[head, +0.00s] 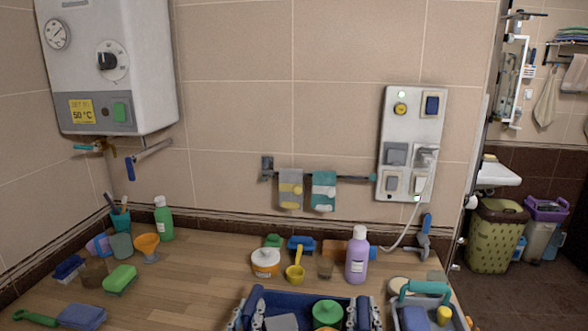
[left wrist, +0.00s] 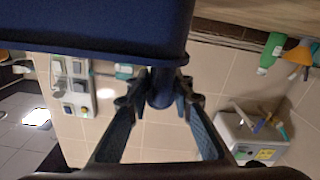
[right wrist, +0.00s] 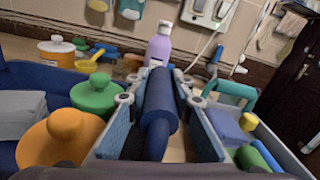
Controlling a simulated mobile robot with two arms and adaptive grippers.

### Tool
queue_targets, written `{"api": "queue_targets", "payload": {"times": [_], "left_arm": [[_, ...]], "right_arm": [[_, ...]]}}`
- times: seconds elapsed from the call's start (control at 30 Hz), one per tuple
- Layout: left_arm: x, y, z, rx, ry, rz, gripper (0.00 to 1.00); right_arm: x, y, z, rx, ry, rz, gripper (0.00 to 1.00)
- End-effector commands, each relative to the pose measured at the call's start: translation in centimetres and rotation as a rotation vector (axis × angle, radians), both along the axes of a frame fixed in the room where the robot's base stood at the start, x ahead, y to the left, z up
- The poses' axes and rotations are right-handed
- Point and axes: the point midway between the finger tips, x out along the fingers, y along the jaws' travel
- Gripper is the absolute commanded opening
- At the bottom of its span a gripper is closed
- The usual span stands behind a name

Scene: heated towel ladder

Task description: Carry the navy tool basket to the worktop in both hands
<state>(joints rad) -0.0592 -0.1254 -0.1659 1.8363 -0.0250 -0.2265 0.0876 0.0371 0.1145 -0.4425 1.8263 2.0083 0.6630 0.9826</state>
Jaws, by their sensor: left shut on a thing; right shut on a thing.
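The navy tool basket (head: 310,297) is at the bottom centre of the head view, its near part cut off by the frame. It holds a green-lidded pot (head: 327,313), a grey block (head: 282,322) and an orange-lidded pot (right wrist: 60,140). My left gripper (head: 257,316) is shut on the basket's left handle (left wrist: 162,92). My right gripper (head: 364,313) is shut on its right handle (right wrist: 158,110). The wooden worktop (head: 190,275) spreads behind and left of the basket. I cannot tell whether the basket's underside touches anything.
A grey caddy with a turquoise handle (head: 427,288) stands close right of the basket. A purple bottle (head: 357,255), yellow scoop (head: 296,270) and white tub with orange lid (head: 265,262) stand behind it.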

Motion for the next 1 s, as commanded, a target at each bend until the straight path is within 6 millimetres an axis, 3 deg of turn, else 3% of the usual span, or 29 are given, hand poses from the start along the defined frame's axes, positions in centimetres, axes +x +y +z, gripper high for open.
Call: {"api": "queue_targets", "payload": {"times": [0.43, 0.47, 0.6, 0.83, 0.87, 1.0], "left_arm": [[0.00, 0.01, -0.26, 0.001, -0.001, 0.000, 0.00], [-0.01, 0.01, -0.28, 0.001, 0.000, 0.000, 0.23], [-0.01, 0.01, -0.31, 0.001, 0.000, 0.000, 0.39], [0.00, 0.00, -0.29, 0.001, 0.000, 0.000, 0.41], [-0.03, 0.01, -0.59, 0.002, 0.006, 0.000, 0.41], [-0.03, 0.01, -0.49, 0.002, 0.004, 0.000, 0.41]], "right_arm": [[0.00, -0.04, -0.20, 0.001, -0.001, -0.001, 0.00], [0.00, -0.04, -0.22, 0.001, -0.001, -0.001, 0.00], [-0.02, -0.05, -0.31, 0.000, 0.001, -0.001, 0.00], [-0.05, -0.04, -0.42, -0.001, 0.003, -0.001, 0.00], [-0.08, -0.04, -0.68, 0.000, 0.007, -0.001, 0.24], [-0.07, -0.04, -0.55, 0.000, 0.005, -0.001, 0.40]]}}
